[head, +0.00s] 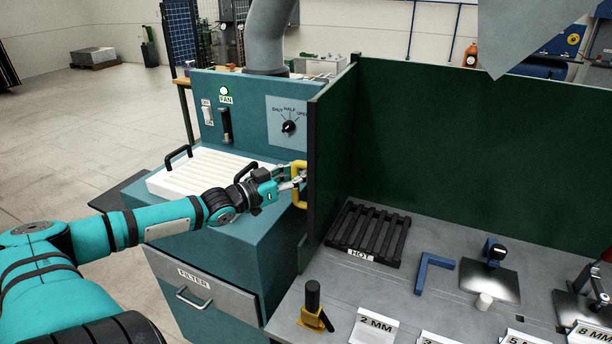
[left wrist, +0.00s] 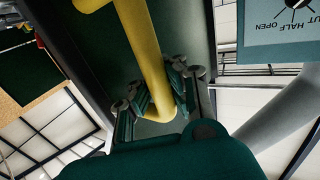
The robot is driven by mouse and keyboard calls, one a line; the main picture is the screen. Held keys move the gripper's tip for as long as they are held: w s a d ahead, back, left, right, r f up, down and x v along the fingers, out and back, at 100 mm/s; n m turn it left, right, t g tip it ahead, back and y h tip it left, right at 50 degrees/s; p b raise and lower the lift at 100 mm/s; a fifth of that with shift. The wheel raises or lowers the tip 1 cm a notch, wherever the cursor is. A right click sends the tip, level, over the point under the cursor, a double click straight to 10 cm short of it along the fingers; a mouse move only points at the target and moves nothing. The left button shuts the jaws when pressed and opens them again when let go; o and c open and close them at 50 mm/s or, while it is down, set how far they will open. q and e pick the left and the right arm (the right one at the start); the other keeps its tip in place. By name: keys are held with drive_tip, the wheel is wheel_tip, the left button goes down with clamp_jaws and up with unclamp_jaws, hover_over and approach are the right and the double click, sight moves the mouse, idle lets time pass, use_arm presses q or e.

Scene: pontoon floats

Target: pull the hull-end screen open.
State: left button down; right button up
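The hull-end screen (head: 334,150) is a dark green upright panel at the left end of the bench, meeting the long green back panel at a corner. A yellow bar handle (head: 299,168) stands on its left outer face. My left gripper (head: 292,182) reaches it from the left. My right gripper is not in view.
A teal fan cabinet (head: 245,112) with a dial and a white ribbed filter (head: 205,172) stands left of the screen. The bench holds a black HOT rack (head: 368,233), a blue angle piece (head: 432,270) and labelled cards (head: 372,329). Open floor lies at far left.

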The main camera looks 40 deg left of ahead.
use_arm(q)
drive_tip(key=shift+s+f, duration=0.15)
drive_tip(key=shift+f, duration=0.2)
drive_tip(key=c, duration=2)
unclamp_jaws()
drive_tip(key=o, duration=0.7)
drive_tip(key=shift+s+a+r, duration=0.1)
drive_tip(key=shift+s+r, duration=0.4)
drive_tip(key=shift+s, duration=0.2)
drive_tip(key=shift+c, duration=0.2)
drive_tip(key=shift+o, duration=0.7)
drive_tip(key=shift+w+f, duration=0.1)
drive_tip(key=shift+w, duration=0.35)
drive_tip(key=s+a, duration=0.2)
drive_tip(key=s, duration=1)
drive_tip(key=shift+a, duration=0.1)
